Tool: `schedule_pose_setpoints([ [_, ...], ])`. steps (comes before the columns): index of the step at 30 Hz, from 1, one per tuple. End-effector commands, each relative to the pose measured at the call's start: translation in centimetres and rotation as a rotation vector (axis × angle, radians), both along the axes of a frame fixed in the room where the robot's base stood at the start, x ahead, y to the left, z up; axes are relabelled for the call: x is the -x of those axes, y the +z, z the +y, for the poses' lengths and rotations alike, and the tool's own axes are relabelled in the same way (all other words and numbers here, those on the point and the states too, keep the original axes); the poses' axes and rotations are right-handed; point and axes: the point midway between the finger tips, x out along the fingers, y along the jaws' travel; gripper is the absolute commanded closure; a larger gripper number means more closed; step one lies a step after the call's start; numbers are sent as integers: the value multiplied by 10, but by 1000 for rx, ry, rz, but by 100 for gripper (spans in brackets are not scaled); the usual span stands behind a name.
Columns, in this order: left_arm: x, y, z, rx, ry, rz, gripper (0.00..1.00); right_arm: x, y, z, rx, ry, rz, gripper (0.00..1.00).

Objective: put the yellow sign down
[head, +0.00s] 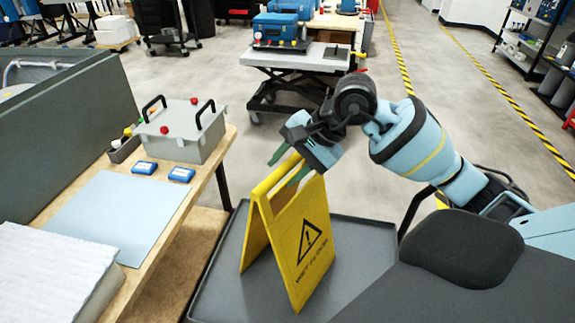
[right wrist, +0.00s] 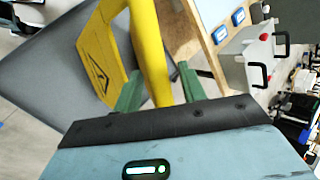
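The yellow wet-floor sign (head: 308,238) stands spread like a tent on a dark grey cart top (head: 215,285), its warning triangle facing front right. My right gripper (head: 284,172) is at the sign's top edge, with its green fingers apart on either side of it. In the right wrist view, the sign's yellow top (right wrist: 152,55) passes between the two fingers (right wrist: 160,90), and a gap shows beside the right finger. The gripper looks open around the sign. The sign's lower rear edge is partly hidden. My left gripper is not in view.
On the left, a wooden bench (head: 165,262) holds a grey box (head: 182,135) with black handles, two blue parts (head: 145,168) and a pale sheet (head: 118,212). A lift table (head: 295,54) with a blue device stands behind. Grey floor lies between them.

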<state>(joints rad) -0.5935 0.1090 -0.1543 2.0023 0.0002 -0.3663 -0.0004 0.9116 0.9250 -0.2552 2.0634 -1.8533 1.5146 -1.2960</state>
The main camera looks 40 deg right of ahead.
Motion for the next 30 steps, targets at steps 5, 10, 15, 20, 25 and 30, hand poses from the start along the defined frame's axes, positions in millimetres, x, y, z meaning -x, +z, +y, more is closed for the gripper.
schedule_pose_setpoints([
  [5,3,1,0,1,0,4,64,0,2,0,0,0,-1,59],
  [10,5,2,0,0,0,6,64,5,15,-7,2,-3,-3,59],
  [15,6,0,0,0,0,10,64,18,42,-21,4,-3,-2,59],
  [20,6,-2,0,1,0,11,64,31,68,-34,3,-3,0,59],
  [25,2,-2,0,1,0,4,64,41,89,-44,1,-3,0,59],
  [30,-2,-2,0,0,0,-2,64,46,100,-49,1,-1,1,59],
])
